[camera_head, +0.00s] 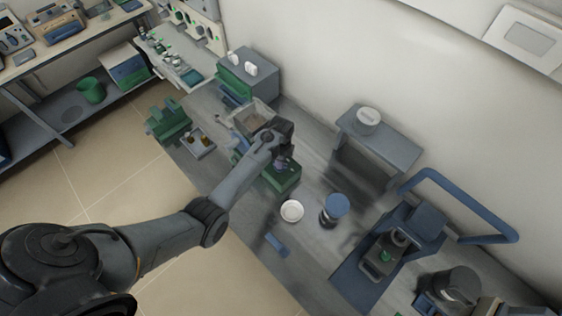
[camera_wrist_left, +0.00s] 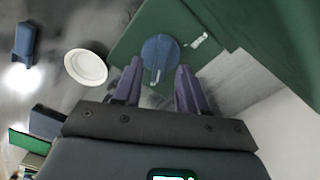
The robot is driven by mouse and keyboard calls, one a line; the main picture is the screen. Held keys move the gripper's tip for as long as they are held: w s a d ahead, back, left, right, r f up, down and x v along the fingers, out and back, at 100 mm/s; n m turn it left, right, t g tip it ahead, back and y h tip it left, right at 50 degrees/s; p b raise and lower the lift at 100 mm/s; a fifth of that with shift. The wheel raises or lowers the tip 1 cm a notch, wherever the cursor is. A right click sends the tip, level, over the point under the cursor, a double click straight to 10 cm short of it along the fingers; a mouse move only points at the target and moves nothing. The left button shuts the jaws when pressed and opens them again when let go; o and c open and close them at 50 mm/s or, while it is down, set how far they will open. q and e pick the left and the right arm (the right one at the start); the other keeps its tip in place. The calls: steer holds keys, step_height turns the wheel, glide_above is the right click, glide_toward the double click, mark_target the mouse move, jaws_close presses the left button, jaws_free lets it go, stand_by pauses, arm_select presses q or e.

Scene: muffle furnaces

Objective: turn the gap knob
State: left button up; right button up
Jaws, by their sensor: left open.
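The blue round knob (camera_wrist_left: 160,50), with a pale pointer mark on it, sits on a green machine surface (camera_wrist_left: 130,38) in the left wrist view. I take it for the gap knob. My left gripper (camera_wrist_left: 158,66) has its two purple fingers apart, one on either side of the knob's near part. I cannot tell whether they touch it. In the head view the left gripper (camera_head: 281,164) is over the green machine (camera_head: 284,180), and the arm hides the knob there. My right gripper is not in view.
A white round dish (camera_head: 292,211) and a blue-topped container (camera_head: 336,206) stand right of the green machine. A small blue object (camera_head: 277,245) lies near the bench's front edge. A grey stand (camera_head: 380,140) is behind. A blue-framed device (camera_head: 400,240) occupies the right.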

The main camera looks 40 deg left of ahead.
arm_select(q)
steer(key=shift+f, duration=1.05)
steer(key=shift+c, duration=0.3)
jaws_close()
